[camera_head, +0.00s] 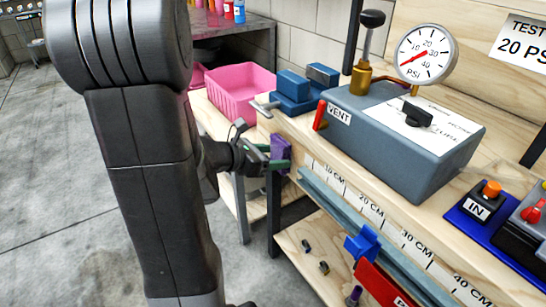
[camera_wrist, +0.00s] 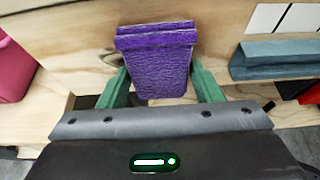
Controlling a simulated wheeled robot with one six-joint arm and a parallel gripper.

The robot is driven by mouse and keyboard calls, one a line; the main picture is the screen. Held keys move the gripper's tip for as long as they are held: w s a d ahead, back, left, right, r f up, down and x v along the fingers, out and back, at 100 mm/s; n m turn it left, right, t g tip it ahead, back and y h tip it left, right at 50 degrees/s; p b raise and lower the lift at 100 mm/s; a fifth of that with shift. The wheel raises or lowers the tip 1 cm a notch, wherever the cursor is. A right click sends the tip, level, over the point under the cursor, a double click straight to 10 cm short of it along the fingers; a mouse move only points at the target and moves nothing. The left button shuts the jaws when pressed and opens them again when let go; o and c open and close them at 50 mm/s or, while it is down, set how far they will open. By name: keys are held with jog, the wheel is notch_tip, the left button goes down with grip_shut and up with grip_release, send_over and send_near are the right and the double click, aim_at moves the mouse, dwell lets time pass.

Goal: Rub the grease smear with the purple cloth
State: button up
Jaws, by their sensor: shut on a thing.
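My gripper (camera_head: 272,163) is in front of the bench's near edge, left of the ruler marks, in the head view. In the wrist view my gripper (camera_wrist: 163,85) has its two green fingers on either side of the folded purple cloth (camera_wrist: 158,65), shut on it. The cloth also shows as a small purple patch in the head view (camera_head: 281,150). In the wrist view pale wood lies behind the cloth. I cannot make out a grease smear in either view.
A pink bin (camera_head: 238,90) and a blue vise (camera_head: 299,91) stand left of the grey test box (camera_head: 400,140) with its gauge (camera_head: 426,54). A blue-grey rail (camera_head: 350,216) runs along the bench front. Small parts lie on the lower shelf (camera_head: 297,240). Open floor lies at left.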

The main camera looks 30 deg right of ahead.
jog(key=w+p, duration=0.1)
jog(key=w, duration=0.6)
jog(key=shift+a, duration=0.2)
dwell(0.4)
jog(key=a+p, duration=0.1)
jog(key=a, duration=0.5)
jog(key=shift+s, duration=0.35)
jog(key=shift+a, duration=0.15)
jog(key=a, duration=0.2)
jog(key=shift+s+a+p, duration=0.1)
jog(key=shift+a+p, duration=0.3)
jog(key=d+b, duration=0.1)
jog(key=d, duration=0.6)
jog(key=shift+w, duration=0.3)
